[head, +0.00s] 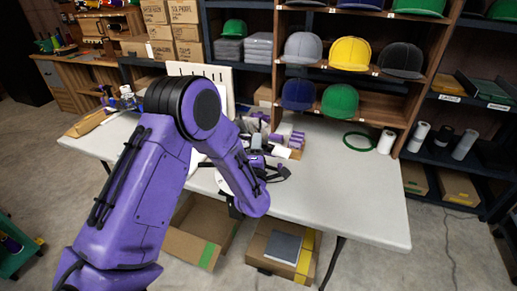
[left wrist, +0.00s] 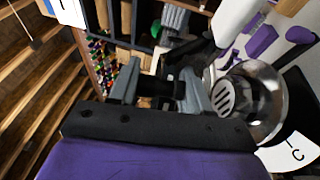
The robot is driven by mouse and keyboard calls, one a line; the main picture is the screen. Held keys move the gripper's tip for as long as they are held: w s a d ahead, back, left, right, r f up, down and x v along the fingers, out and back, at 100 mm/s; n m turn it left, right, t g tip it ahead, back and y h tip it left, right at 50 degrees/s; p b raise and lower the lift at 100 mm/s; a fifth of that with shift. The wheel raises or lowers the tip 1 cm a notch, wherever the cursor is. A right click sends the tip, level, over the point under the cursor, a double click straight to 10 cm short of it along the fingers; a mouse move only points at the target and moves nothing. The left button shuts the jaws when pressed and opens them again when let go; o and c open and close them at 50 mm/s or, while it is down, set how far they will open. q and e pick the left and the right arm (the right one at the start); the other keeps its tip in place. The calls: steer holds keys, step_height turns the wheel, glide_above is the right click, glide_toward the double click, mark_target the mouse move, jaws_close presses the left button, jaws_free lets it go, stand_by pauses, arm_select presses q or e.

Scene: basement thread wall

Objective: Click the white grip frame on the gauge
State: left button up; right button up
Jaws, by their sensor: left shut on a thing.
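My left arm, purple, crosses the head view and hides much of the table's front edge. Its gripper is mostly hidden there behind the forearm. In the left wrist view my left gripper (left wrist: 161,88) is shut on a small dark part (left wrist: 163,90), only partly visible between the fingers. A round shiny metal piece (left wrist: 268,82) with a slotted face is right of the fingers. I cannot tell whether it belongs to the gauge. A white piece with dark lettering (left wrist: 292,154) lies below it. I cannot make out the white grip frame for certain. My right gripper is not in view.
The white table (head: 350,205) is clear on its right side, apart from a green ring (head: 359,149) and a white roll (head: 386,141). Purple and white small items (head: 285,140) crowd its middle. A cap shelf (head: 360,85) stands behind. Open cardboard boxes (head: 180,245) are underneath.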

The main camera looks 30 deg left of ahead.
arm_select(q)
steer(key=shift+f+b, duration=0.55)
steer(key=shift+f, duration=0.1)
step_height(320, 180, down, 7)
steer(key=w+b, duration=0.1)
steer(key=b, duration=0.5)
steer(key=shift+a+f, duration=0.15)
steer(key=shift+f, duration=0.05)
steer(key=shift+w, duration=0.1)
steer(key=shift+s, duration=0.2)
steer(key=shift+f+b, duration=0.2)
steer(key=shift+b, duration=0.15)
